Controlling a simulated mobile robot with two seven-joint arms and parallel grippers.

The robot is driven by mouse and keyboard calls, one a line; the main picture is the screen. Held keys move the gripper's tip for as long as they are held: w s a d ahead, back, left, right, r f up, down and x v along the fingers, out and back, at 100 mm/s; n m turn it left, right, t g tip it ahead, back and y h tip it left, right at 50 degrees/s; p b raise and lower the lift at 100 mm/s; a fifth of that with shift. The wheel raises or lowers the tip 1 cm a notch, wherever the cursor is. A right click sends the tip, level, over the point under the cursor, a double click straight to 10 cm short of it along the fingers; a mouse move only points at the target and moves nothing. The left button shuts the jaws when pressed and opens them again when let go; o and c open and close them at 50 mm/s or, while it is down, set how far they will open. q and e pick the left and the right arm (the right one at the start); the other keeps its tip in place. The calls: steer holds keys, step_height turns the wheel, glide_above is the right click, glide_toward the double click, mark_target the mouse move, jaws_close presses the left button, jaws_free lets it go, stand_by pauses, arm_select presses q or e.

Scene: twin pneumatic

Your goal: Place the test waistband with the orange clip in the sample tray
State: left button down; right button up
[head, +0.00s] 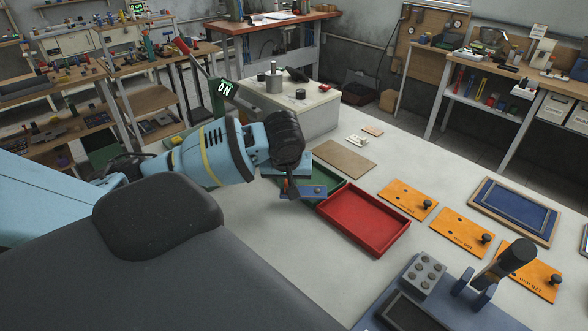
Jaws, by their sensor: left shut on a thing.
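My left gripper (291,187) is over the near end of the green tray (333,183), beside the red tray (371,222). Its blue finger plates are shut on a small piece, and a bit of orange (286,186) shows between them. Most of that piece is hidden by the fingers and the black wrist, so I cannot make out a waistband shape. The green tray is partly covered by the gripper. The red tray is empty. No tray carries a readable sample label. My right gripper is not in view.
Orange plates with black knobs (407,199) lie right of the red tray. A blue framed board (513,211) lies farther right. A grey fixture with a black handle (508,262) stands at the near right. A brown board (344,156) and a pale box (308,105) are behind the trays.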

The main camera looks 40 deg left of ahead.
arm_select(q)
steer(key=w+a, duration=0.3)
steer(key=w, duration=0.2)
steer(key=w+a+f, duration=0.1)
steer(key=w+a, duration=0.1)
steer(key=shift+w+a+b, duration=0.2)
steer(key=shift+a+b, duration=0.1)
steer(key=shift+a, duration=0.05)
steer(key=shift+w+a, duration=0.2)
steer(key=shift+w, duration=0.05)
steer(key=shift+w+a, duration=0.1)
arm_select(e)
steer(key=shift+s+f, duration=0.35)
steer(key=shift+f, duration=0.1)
arm_select(q)
steer(key=shift+w, duration=0.1)
steer(key=shift+w+a, duration=0.3)
step_height(320, 180, down, 3)
steer(key=shift+s+r, duration=0.1)
steer(key=shift+f, duration=0.35)
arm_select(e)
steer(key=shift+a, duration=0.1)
arm_select(q)
steer(key=shift+f, duration=0.15)
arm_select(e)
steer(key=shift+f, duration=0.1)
